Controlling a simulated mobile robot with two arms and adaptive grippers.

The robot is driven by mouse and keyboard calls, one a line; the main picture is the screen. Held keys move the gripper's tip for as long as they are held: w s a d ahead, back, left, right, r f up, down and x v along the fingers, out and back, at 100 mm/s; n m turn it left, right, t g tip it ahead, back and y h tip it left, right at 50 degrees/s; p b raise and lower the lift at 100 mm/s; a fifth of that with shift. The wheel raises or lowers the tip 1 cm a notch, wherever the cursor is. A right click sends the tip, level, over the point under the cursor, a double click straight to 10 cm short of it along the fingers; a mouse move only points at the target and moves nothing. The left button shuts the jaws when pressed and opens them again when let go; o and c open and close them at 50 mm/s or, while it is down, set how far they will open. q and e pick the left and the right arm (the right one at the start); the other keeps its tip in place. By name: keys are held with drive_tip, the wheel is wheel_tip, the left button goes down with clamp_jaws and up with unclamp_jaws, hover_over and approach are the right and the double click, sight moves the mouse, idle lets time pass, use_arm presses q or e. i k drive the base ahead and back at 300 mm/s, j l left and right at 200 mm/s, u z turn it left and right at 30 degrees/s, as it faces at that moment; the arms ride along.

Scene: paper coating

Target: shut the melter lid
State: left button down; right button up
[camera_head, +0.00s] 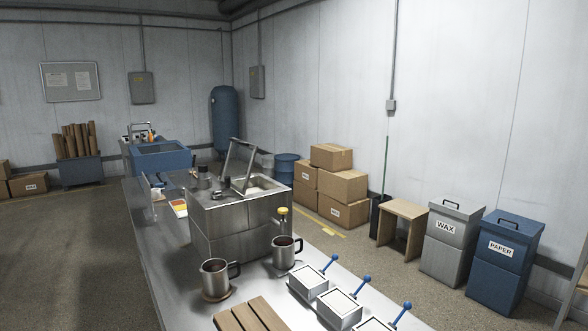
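The melter (240,218) is a brushed-metal box on the long metal worktable, near the middle of the view. Its lid (242,162) stands raised and tilted up from the top. The top opening (264,184) beside the lid is uncovered, with something pale inside. Small dark fittings sit on the top to the left of the lid. A yellow-topped knob (283,211) is at the melter's right front. Neither my left nor my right gripper shows in this view.
Two metal mugs (215,279) stand in front of the melter. Wooden slats (250,316) and several small trays with blue-knobbed handles (340,306) lie nearer. A blue-topped unit (161,157) is behind the melter. Cardboard boxes (344,186) and WAX (452,243) and PAPER (504,262) bins stand on the floor at right.

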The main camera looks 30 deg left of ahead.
sight(244, 191)
drive_tip(key=i+j, duration=0.1)
drive_tip(key=j, duration=2.55)
drive_tip(key=i, duration=0.05)
